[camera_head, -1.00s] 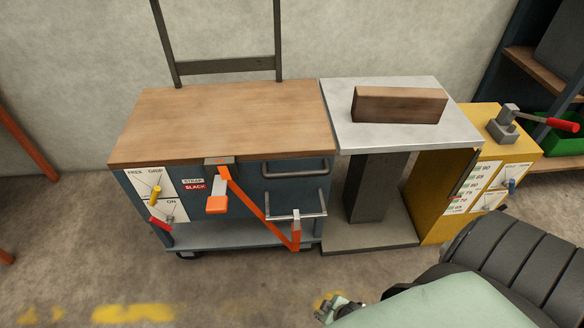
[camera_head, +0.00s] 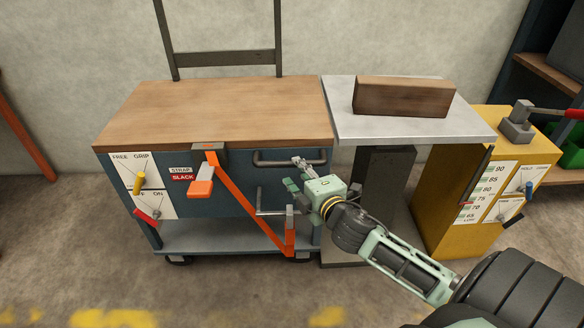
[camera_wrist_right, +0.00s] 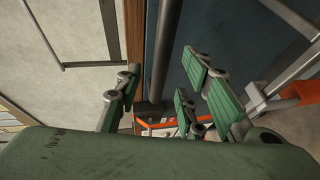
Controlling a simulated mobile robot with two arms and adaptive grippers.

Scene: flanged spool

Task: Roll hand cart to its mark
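The hand cart (camera_head: 215,112) has a wooden top, a blue body and small wheels, and stands against a grey table. A grey handle bar (camera_head: 270,162) runs along the upper right of its front. My right gripper (camera_head: 299,172) is at the right end of this bar. In the right wrist view, the gripper (camera_wrist_right: 160,78) is open, with fingers spread on both sides of a grey bar (camera_wrist_right: 162,50). It does not look closed on the bar. Worn yellow marks (camera_head: 112,318) show on the floor at the bottom left. My left gripper is out of view.
An orange strap (camera_head: 245,205) hangs across the cart front beside a "STRAP SLACK" label. A yellow lever (camera_head: 139,180) and a red lever (camera_head: 147,216) sit on the left panels. The metal-topped table (camera_head: 400,127) bears a wooden block (camera_head: 403,97). A yellow cabinet (camera_head: 450,205) stands right.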

